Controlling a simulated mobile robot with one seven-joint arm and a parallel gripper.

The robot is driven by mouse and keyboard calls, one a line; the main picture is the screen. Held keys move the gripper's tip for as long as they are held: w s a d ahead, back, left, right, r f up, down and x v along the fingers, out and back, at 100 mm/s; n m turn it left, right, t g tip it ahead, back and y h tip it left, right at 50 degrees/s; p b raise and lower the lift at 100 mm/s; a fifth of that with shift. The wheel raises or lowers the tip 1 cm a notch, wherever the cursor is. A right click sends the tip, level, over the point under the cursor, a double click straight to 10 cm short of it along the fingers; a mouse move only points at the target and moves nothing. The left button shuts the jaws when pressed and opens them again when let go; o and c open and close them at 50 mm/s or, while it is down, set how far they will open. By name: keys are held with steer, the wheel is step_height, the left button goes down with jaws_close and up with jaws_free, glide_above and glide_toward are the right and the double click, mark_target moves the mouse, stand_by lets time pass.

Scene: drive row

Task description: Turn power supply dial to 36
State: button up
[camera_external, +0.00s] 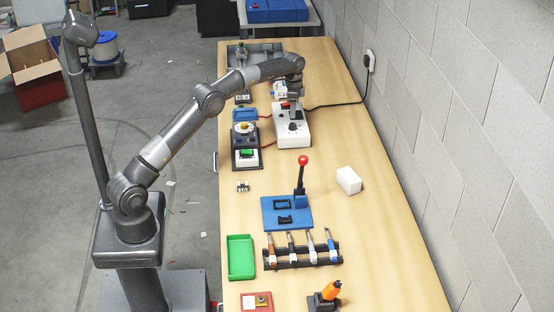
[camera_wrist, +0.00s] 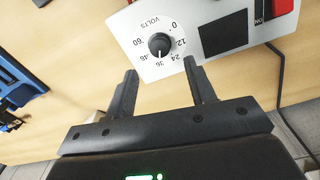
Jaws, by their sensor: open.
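The power supply (camera_external: 294,139) is a white box on the bench, below my gripper (camera_external: 289,98). In the wrist view its white panel (camera_wrist: 150,72) carries a round black dial (camera_wrist: 160,45) with a scale marked 0 to 60 volts. A short pale mark on the dial's lower side appears to point at 36. My gripper (camera_wrist: 160,66) is open and empty. Its two dark fingers are apart, with their tips just below the dial in the picture, one to each side. I see no contact with the dial.
Beside the dial are a dark display (camera_wrist: 224,33) and a red switch (camera_wrist: 283,8) marked ON. A black cable runs to the wall socket (camera_external: 370,61). A blue plate with a red-knobbed lever (camera_external: 302,161) and a white block (camera_external: 349,180) stand nearer. The bench's right side is mostly clear.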

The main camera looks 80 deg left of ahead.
steer(key=shift+r, duration=2.1)
steer(key=s+d+r+t, duration=0.1)
steer(key=s+d+r, duration=0.1)
steer(key=d+r, duration=1)
steer(key=s+d+r+t+y, duration=0.1)
steer(key=s+d+r, duration=0.1)
steer(key=s+d, duration=0.45)
steer(key=s+d+r+t, duration=0.1)
steer(key=s+d+r, duration=0.2)
steer(key=d, duration=0.6)
steer(key=s+d+f+t, duration=0.1)
steer(key=s+d+f, duration=0.2)
steer(key=s, duration=0.6)
steer(key=s+d+f+n, duration=0.1)
steer(key=s+d+f, duration=0.3)
steer(key=s+d, duration=0.4)
steer(key=s+d+f+t+h, duration=0.1)
steer(key=s+d+f, duration=0.2)
steer(key=s, duration=0.7)
steer(key=d, duration=0.2)
steer(key=shift+d+f+n+t, duration=0.3)
steer(key=shift+d+f+n, duration=0.05)
steer(key=shift+n, duration=0.05)
